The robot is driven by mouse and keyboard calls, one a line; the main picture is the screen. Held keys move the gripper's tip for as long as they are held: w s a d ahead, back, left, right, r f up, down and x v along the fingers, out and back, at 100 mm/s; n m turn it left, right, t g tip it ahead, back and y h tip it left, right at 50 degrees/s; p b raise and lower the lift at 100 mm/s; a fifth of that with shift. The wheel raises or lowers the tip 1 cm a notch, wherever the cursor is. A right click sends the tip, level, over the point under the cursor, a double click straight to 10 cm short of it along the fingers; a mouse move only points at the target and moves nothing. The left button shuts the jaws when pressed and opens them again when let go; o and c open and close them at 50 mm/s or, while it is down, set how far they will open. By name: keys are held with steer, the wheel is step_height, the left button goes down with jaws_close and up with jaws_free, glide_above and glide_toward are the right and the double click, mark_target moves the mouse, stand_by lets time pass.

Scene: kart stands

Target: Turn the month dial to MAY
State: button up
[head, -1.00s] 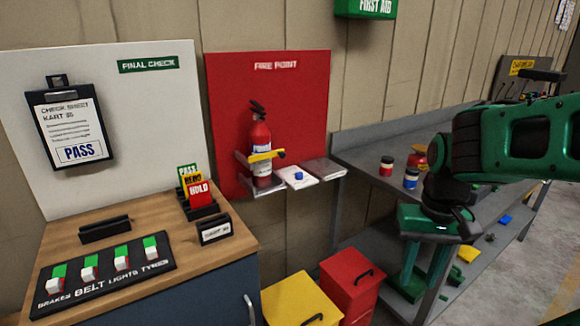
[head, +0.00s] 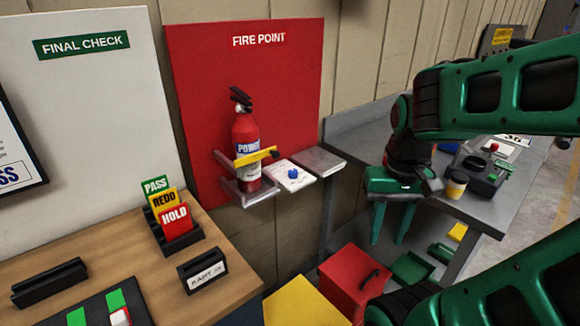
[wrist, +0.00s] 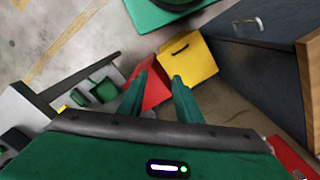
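A small white plate (head: 288,181) with a blue knob (head: 293,173) sits on the shelf at the foot of the red FIRE POINT board. It looks like the month dial, but its markings are too small to read. My gripper (head: 390,238) hangs to the right of the plate and lower, fingers pointing down, empty and apart. In the wrist view my gripper (wrist: 161,78) shows two separated green fingers with nothing between them. The dial does not show in the wrist view.
A red fire extinguisher (head: 246,135) stands in a bracket with a yellow bar (head: 255,157), left of the plate. A grey ledge (head: 319,160) adjoins the plate's right. Below are a red box (head: 345,285) and a yellow box (head: 300,305). A grey bench (head: 360,125) stands at the right.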

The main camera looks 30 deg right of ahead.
steer(key=shift+o, duration=0.6)
steer(key=shift+o, duration=0.9)
steer(key=shift+s+r, duration=0.25)
steer(key=shift+s, duration=0.05)
step_height(320, 180, up, 5)
steer(key=n, duration=1.8)
glide_above(293, 171)
step_height(293, 171, down, 10)
steer(key=shift+f, duration=0.2)
steer(key=shift+w, duration=0.1)
steer(key=c, duration=1)
